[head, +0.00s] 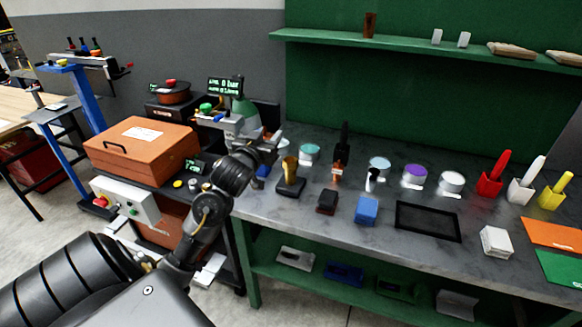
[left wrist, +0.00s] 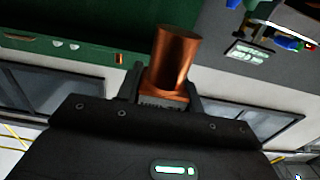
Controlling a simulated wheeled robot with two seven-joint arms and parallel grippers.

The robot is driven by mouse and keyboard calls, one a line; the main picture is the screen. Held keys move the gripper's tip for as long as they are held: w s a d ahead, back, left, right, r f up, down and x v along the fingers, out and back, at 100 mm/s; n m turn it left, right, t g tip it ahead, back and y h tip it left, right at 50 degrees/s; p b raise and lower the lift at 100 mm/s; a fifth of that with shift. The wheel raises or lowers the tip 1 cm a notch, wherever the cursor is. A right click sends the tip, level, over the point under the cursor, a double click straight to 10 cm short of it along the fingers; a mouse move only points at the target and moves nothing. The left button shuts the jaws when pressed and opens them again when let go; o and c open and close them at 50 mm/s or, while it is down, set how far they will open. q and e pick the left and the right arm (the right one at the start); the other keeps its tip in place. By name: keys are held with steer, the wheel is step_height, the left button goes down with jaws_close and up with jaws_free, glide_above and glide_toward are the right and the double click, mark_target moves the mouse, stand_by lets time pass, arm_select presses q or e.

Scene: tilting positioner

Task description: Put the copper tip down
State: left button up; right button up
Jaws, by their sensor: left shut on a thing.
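My left gripper (head: 268,148) is over the left end of the grey workbench (head: 330,225), beside the instruments there. In the left wrist view, the left gripper (left wrist: 165,88) is shut on the copper tip (left wrist: 176,60), a shiny copper cylinder with a squared base between the fingers. Its free end points away from the palm, and nothing is seen touching it there. I cannot make out the held tip in the head view. My right gripper is not in view.
A brass-coloured cup (head: 290,168) stands in a dark holder just right of the gripper. Small blocks, round tins and a black tray (head: 428,221) are further right. An orange case (head: 142,150) sits on the left. Bare bench shows around the black tray.

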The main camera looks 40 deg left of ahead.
arm_select(q)
steer(key=w+a+f+p, duration=0.1)
steer(key=w+f, duration=0.2)
steer(key=w, duration=0.1)
steer(key=w+f+p, duration=0.1)
steer(key=w+f, duration=0.2)
steer(key=w, duration=0.1)
steer(key=w+a+f+p, duration=0.1)
steer(key=w+f, duration=0.2)
steer(key=w, duration=0.2)
steer(key=shift+w+a, duration=0.1)
steer(key=shift+a, duration=0.2)
steer(key=shift+w+f, duration=0.2)
steer(key=shift+f, duration=0.05)
step_height(320, 180, down, 3)
steer(key=p, duration=0.2)
steer(key=shift+p, duration=0.3)
steer(key=shift+w, duration=0.1)
steer(key=shift+f, duration=0.2)
steer(key=o, duration=1.3)
steer(key=shift+c, duration=0.2)
